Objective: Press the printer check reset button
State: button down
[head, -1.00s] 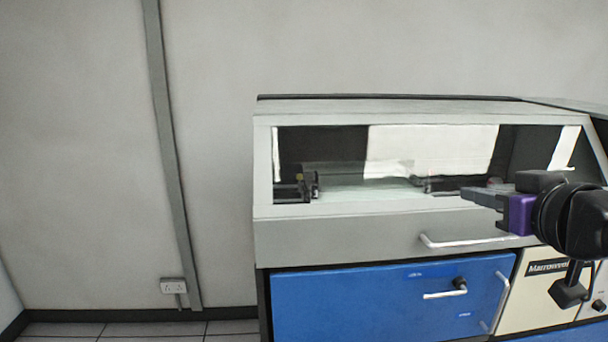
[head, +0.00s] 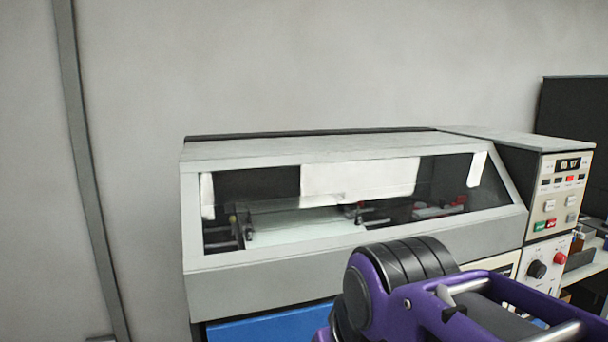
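The printer (head: 240,292) is a grey cabinet with a long sloped window, across the middle of the head view. The labels are too small to read, so I cannot tell which is the check reset button. My purple and black arm crosses the lower right, in front of the cabinet and below the panel. My gripper is not visible.
Below the panel is a white plate with a black knob (head: 536,269) and a round red button (head: 560,258). A shelf with small items (head: 588,250) is at the far right. A dark panel (head: 572,105) stands behind. Blank wall lies left.

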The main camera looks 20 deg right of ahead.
aim_at(571, 218)
jog(key=z, duration=1.9)
